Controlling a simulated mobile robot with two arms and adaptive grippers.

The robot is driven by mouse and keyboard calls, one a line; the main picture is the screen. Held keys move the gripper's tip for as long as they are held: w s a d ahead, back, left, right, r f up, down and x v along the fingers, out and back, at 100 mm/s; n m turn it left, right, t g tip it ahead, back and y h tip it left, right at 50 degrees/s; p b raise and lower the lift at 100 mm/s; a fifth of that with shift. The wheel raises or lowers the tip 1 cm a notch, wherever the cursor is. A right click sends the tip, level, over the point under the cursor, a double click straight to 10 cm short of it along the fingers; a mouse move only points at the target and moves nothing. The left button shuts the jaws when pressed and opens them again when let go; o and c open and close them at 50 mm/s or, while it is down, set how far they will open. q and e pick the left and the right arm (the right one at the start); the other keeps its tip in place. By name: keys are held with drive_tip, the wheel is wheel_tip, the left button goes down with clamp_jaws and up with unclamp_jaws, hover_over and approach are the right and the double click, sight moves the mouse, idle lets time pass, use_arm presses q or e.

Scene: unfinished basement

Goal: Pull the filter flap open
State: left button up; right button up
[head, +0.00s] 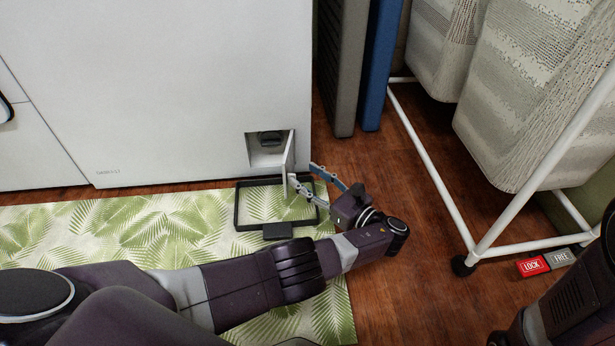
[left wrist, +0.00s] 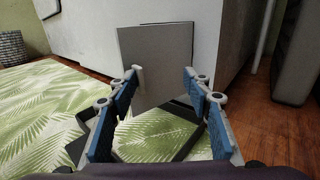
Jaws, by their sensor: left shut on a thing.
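The filter flap (head: 289,155) is a thin white panel at the lower right of the white machine (head: 200,80). It stands swung out from a square recess (head: 266,157), with a dark filter part (head: 270,138) inside. My left gripper (head: 302,179) is at the flap's outer edge, with one finger on each side. In the left wrist view the flap (left wrist: 157,65) stands upright between the fingertips (left wrist: 160,77); a small light tab shows near the left fingertip. The gripper is shut on the flap. My right gripper is not in view.
A black rectangular frame (head: 237,207) lies on the leaf-patterned mat (head: 60,230) below the recess. Grey and blue panels (head: 378,65) stand right of the machine. A white rack (head: 435,165) with hanging cloth (head: 540,90) is at right. Wooden floor (head: 400,230) lies between.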

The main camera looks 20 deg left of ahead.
use_arm(q)
drive_tip(key=shift+w+d+r+t, duration=0.1)
drive_tip(key=shift+w+r+t, duration=0.2)
drive_tip(key=shift+w+r, duration=0.15)
drive_tip(key=shift+c, duration=0.3)
drive_tip(key=shift+r, duration=0.1)
drive_tip(key=shift+s+r, duration=0.15)
drive_tip(key=shift+r, duration=1.35)
drive_tip(key=shift+s+r, duration=0.15)
drive_tip(key=shift+r, duration=1.3)
drive_tip(key=shift+s+r, duration=0.15)
drive_tip(key=shift+r, duration=1.35)
drive_tip(key=shift+c, duration=0.4)
